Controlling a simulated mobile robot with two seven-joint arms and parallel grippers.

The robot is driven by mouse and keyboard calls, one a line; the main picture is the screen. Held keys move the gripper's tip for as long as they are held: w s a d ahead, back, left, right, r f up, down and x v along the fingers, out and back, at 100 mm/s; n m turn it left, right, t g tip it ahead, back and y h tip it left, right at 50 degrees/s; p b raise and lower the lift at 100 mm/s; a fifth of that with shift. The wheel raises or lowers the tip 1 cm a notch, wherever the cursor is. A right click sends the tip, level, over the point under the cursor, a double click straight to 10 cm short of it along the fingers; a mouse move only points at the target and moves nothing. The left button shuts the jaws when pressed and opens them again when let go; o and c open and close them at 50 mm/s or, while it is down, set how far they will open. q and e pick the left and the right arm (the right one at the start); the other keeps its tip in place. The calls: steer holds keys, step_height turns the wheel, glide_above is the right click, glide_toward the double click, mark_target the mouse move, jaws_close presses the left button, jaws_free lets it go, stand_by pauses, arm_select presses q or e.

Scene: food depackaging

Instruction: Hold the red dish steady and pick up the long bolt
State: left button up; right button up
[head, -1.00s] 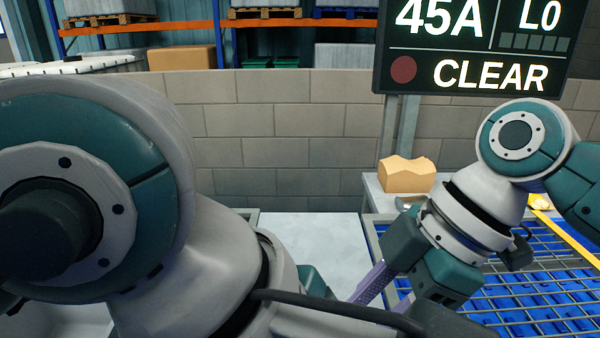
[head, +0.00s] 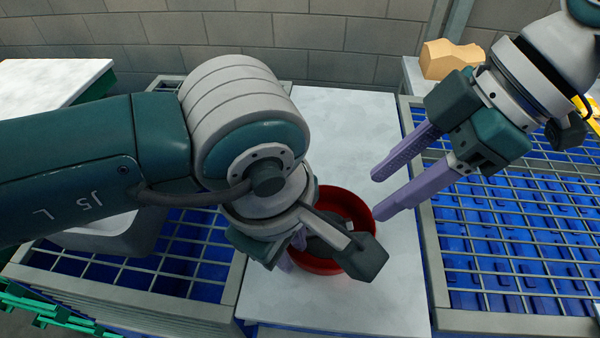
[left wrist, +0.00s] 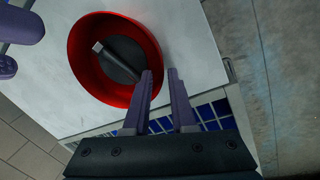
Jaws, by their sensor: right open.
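The red dish (head: 345,203) stands on the pale table top, partly hidden by my left arm. In the left wrist view the red dish (left wrist: 82,42) shows as a round bowl with a dark inner bottom. The long bolt (left wrist: 118,60) lies tilted inside it, dark with a paler end; its other end goes behind a finger. My left gripper (left wrist: 160,77) is at the dish's rim, one finger over the inside and one outside, a gap between them. I cannot tell whether they grip the rim. My right gripper (head: 379,194) is open and empty, just right of the dish.
The pale table top (head: 385,308) is clear in front of the dish. Blue bins under metal grids stand on the left (head: 190,262) and right (head: 510,250). A tan block (head: 449,59) sits at the back right. A block wall (head: 330,50) runs behind.

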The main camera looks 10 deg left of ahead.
arm_select(q)
steer(key=shift+f, duration=0.2)
jaws_close()
stand_by(1.5)
stand_by(0.5)
